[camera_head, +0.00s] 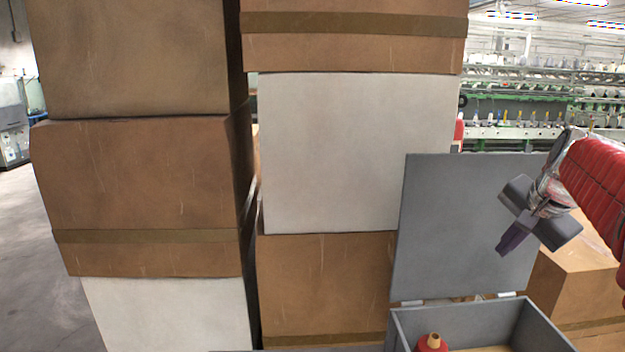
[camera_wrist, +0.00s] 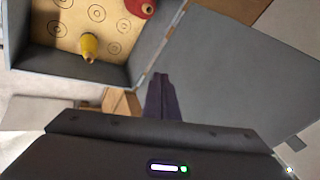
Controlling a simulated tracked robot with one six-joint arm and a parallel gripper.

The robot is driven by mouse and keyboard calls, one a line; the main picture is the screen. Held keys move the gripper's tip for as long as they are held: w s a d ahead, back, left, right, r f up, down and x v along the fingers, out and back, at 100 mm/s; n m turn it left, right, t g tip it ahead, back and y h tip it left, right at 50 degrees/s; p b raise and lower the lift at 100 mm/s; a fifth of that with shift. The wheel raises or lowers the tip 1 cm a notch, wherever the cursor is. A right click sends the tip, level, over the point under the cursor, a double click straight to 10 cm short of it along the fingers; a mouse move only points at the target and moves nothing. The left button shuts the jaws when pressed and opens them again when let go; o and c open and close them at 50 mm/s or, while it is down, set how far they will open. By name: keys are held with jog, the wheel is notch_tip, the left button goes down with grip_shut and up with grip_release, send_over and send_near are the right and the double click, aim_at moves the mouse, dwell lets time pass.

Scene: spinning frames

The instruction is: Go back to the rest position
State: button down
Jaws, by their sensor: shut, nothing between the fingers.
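My gripper (camera_head: 516,236) is at the right of the head view, at the end of my red-sleeved arm. It is raised in front of the open grey lid of a box. Its dark fingers are together with nothing between them; they also show in the wrist view (camera_wrist: 161,98). No held object shows in either view.
The grey box (camera_head: 560,338) stands at lower right with its lid (camera_head: 455,215) up. Inside are a red cone (camera_head: 432,343) and a yellow cone (camera_wrist: 89,47). Tall stacks of brown cartons (camera_head: 140,180) and white cartons (camera_head: 350,150) stand left and centre. Floor shows at far left.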

jog(key=s+a+f+n, duration=0.6)
jog(key=s+a, duration=0.5)
jog(key=a, duration=0.1)
jog(key=s+a+f+n, duration=0.7)
jog(key=s+a, duration=0.4)
jog(key=a, duration=0.1)
jog(key=shift+s+a+f+g+y, duration=0.2)
jog(key=shift+s+g+y, duration=0.1)
jog(key=shift+s+y, duration=0.1)
